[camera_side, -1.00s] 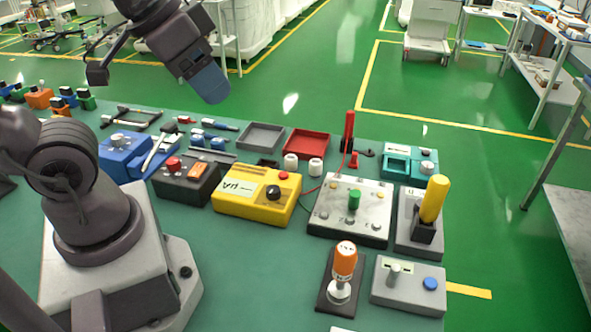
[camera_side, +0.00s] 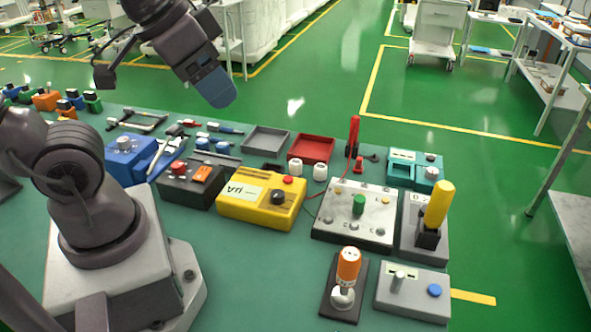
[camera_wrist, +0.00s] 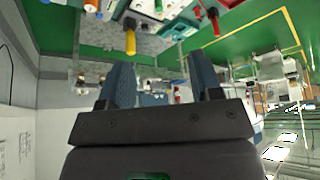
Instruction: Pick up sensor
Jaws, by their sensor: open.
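My gripper (camera_side: 216,88), with blue fingers, is raised high above the back of the green bench. In the wrist view its two fingers (camera_wrist: 160,82) stand apart with nothing gripped between them. No object is plainly marked as the sensor, so I cannot tell which one it is. Upright candidates are an orange-topped piece (camera_side: 348,266) on a dark base and a yellow handle (camera_side: 438,204) in a grey holder, both at the right end of the bench. The yellow handle also appears in the wrist view (camera_wrist: 130,42). My gripper is far from both.
A yellow meter box (camera_side: 240,207), a grey panel with a green knob (camera_side: 335,222), a grey box with a blue button (camera_side: 400,300) and a teal box (camera_side: 402,170) crowd the bench. Grey (camera_side: 266,139) and red trays (camera_side: 311,148) lie behind. A tall red piece (camera_side: 353,135) stands up.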

